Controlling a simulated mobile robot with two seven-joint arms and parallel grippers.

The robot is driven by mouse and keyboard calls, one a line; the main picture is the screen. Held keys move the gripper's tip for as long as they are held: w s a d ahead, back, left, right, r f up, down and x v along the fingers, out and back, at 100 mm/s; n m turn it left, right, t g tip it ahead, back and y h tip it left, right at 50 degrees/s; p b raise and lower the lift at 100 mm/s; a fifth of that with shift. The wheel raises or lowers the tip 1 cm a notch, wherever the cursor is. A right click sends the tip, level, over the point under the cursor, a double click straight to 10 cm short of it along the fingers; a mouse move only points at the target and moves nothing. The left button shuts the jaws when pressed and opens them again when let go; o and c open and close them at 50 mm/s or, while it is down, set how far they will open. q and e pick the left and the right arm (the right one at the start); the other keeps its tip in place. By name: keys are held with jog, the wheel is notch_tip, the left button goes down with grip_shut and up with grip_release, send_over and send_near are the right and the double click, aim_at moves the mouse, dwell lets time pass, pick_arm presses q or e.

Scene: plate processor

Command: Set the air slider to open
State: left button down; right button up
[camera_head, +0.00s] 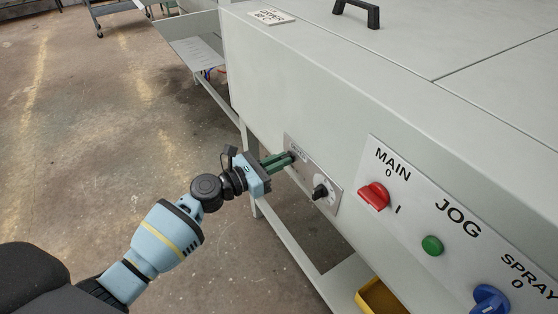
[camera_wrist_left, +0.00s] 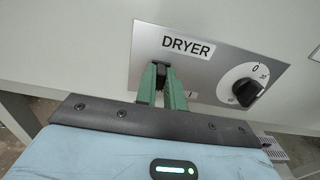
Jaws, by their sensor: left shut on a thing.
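A silver control panel (camera_head: 333,198) on the machine's front carries the word DRYER in the left wrist view (camera_wrist_left: 215,68). My left gripper (camera_head: 291,157) reaches this panel from the left. In the left wrist view its green fingers (camera_wrist_left: 162,76) are shut on a small black control (camera_wrist_left: 162,71) just below the DRYER label. The fingers hide most of that control and its markings. No "air" label can be read. A black rotary knob (camera_wrist_left: 247,92) sits to the right on the same panel and also shows in the head view (camera_head: 320,191). My right gripper is not in view.
To the right, another panel holds a red MAIN switch (camera_head: 374,196), a green JOG button (camera_head: 432,245) and a blue SPRAY knob (camera_head: 490,299). A yellow bin (camera_head: 380,297) sits below the machine.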

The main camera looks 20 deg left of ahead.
pick_arm(q)
jog(key=s+d+p, duration=0.1)
jog(key=d, duration=0.1)
jog(key=s+d+p, duration=0.1)
jog(key=s, duration=0.1)
jog(key=shift+d+r+p, duration=0.1)
jog(key=shift+d+p, duration=0.25)
jog(key=shift+s+d, duration=0.1)
jog(key=shift+d, duration=0.1)
jog(key=shift+s+d+f, duration=0.1)
jog(key=shift+f, duration=0.1)
jog(key=c, duration=1.5)
grip_release()
jog(key=shift+s+a, duration=0.2)
send_near(304, 169)
jog(key=shift+v, duration=0.85)
